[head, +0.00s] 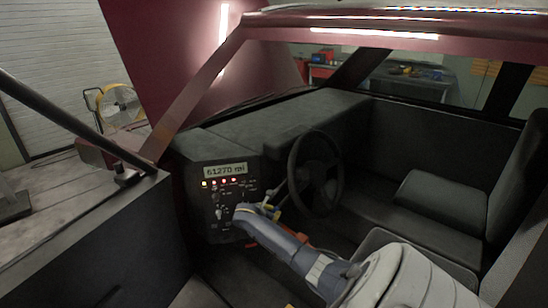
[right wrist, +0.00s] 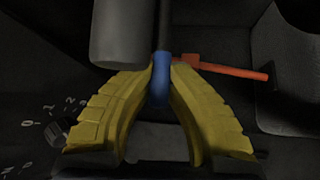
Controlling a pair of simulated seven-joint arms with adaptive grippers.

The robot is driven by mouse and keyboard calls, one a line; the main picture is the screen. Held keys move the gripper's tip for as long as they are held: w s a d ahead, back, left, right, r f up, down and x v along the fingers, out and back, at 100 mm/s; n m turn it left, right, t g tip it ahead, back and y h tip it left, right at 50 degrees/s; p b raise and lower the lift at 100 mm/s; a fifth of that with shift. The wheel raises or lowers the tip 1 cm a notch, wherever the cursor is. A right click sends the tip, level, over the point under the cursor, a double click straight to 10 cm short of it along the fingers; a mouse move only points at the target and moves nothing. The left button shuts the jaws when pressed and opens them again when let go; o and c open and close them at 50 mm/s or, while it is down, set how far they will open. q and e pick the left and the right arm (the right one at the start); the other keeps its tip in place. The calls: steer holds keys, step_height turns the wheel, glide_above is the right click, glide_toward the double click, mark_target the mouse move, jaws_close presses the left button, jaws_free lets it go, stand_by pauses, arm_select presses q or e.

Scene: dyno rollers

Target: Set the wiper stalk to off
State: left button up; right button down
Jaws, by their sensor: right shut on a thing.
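A dark stalk with a blue end (right wrist: 160,92) shows in the right wrist view, pointing down between my yellow fingers. I take it for the wiper stalk, but I see no label on it, and its setting cannot be read. My right gripper (right wrist: 163,66) is shut on this stalk near its blue end. In the head view my right gripper (head: 270,207) is at the left of the steering wheel (head: 316,172), close to the dashboard panel. The stalk is too small there to make out clearly. My left gripper is not in view.
An orange lever (right wrist: 225,70) extends right just beyond my fingertips. A dark grey cylinder (right wrist: 118,32) is close above the left finger. A knob (right wrist: 60,132) with numbered marks is at lower left. The dashboard panel (head: 214,196) has lit indicators. Seats fill the right side.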

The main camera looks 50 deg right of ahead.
steer(key=r+y, duration=0.1)
steer(key=r, duration=0.1)
steer(key=r+y, duration=0.2)
steer(key=shift+w+a+r, duration=0.1)
steer(key=shift+a+r, duration=0.1)
steer(key=shift+d+r+y, duration=0.15)
steer(key=shift+r+y, duration=0.35)
steer(key=shift+r, duration=0.1)
steer(key=shift+d+r, duration=0.15)
steer(key=shift+r, duration=0.3)
steer(key=c, duration=1.5)
jaws_free()
steer(key=shift+c, duration=0.2)
steer(key=shift+o, duration=1.2)
steer(key=shift+f, duration=0.2)
steer(key=shift+a, duration=0.2)
steer(key=v, duration=1.2)
steer(key=shift+d, duration=0.15)
